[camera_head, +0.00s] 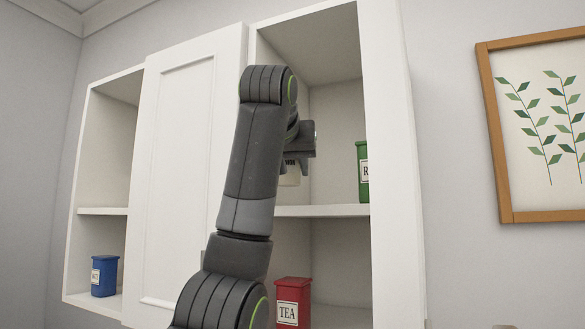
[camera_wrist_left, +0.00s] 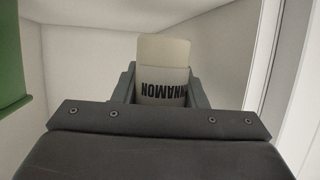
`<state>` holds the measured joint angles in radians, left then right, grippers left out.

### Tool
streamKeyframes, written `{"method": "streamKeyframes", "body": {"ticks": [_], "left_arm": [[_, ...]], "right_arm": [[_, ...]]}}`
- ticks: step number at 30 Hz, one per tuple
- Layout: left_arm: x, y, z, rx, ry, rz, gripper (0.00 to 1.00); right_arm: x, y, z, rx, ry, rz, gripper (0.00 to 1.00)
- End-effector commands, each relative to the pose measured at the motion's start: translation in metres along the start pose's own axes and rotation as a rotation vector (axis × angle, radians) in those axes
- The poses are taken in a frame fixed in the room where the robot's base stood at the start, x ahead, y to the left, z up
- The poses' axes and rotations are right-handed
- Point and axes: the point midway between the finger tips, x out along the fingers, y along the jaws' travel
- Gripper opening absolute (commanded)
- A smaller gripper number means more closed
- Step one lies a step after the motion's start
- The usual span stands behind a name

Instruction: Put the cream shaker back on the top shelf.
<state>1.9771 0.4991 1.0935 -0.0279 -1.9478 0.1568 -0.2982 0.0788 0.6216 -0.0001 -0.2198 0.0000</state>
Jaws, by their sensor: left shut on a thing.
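The cream shaker (camera_wrist_left: 163,66) has a label reading "NNAMON", upside down in the left wrist view, with its first letters hidden. My left gripper (camera_wrist_left: 160,90) is shut on it, with a finger on each side. In the head view the gripper (camera_head: 298,158) is inside the open right bay of the cabinet, above the shelf board (camera_head: 320,211). Only a small cream part of the shaker (camera_head: 290,178) shows under the gripper there, and it appears a little above the board. My arm hides the rest. My right gripper is not in view.
A green canister (camera_head: 363,172) stands on the same shelf at the right, also visible in the left wrist view (camera_wrist_left: 10,65). A red TEA canister (camera_head: 291,303) stands below. A blue canister (camera_head: 104,276) is in the left bay. A white door (camera_head: 185,180) and side panel (camera_head: 392,180) flank the bay.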

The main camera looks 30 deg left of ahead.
Motion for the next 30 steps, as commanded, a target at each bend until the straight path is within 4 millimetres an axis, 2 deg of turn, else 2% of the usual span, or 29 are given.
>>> {"method": "streamKeyframes", "body": {"ticks": [1,6,9,18,30], "left_arm": [[0.005,0.0,-0.005,0.0,-0.001,-0.001,0.16],[0.015,0.0,-0.008,-0.001,0.0,0.0,0.16],[0.027,0.0,-0.014,0.0,-0.003,0.0,0.16],[0.039,0.0,0.015,0.0,0.001,0.0,0.16],[0.041,0.0,0.022,0.0,0.001,0.001,0.16]], "right_arm": [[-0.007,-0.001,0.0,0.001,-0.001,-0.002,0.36],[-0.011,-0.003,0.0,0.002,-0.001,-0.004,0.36],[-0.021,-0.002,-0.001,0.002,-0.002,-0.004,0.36],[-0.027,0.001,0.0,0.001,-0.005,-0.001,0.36],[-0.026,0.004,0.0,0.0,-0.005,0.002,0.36]]}}
